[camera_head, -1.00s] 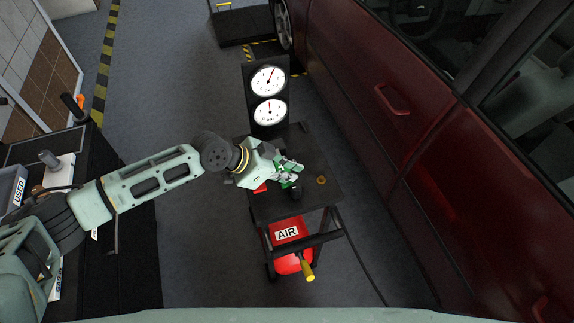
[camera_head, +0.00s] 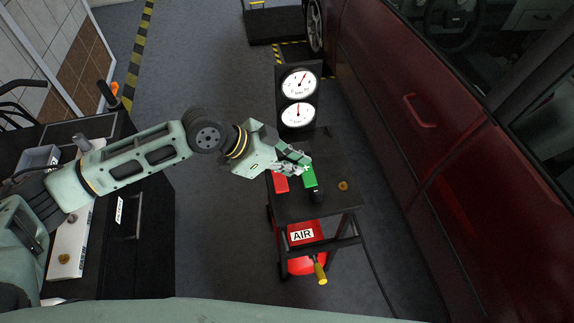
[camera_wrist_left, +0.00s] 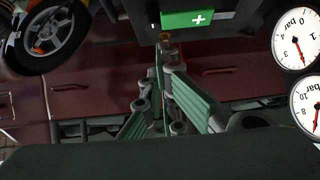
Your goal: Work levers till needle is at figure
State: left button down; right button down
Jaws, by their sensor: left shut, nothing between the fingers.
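A black cart top (camera_head: 330,205) carries a red lever pad (camera_head: 281,184) and a green lever pad (camera_head: 310,177), side by side. The green pad shows a white plus sign in the left wrist view (camera_wrist_left: 190,18). Two white round gauges stand behind: the upper gauge (camera_head: 300,83) has its red needle up and to the right, the lower gauge (camera_head: 298,116) has its needle nearly straight up. My left gripper (camera_head: 303,162) is shut and empty, at the far end of the green pad; I cannot tell whether it touches. My right gripper is out of view.
A red air tank (camera_head: 305,262) with a yellow handle sits under the cart. A brass knob (camera_head: 343,186) is on the cart's right. A dark red car (camera_head: 430,150) stands close on the right. A black workbench (camera_head: 150,230) is at the left.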

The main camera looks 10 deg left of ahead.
pick_arm(q)
jog(key=shift+v, duration=1.1)
jog(key=shift+s, duration=0.1)
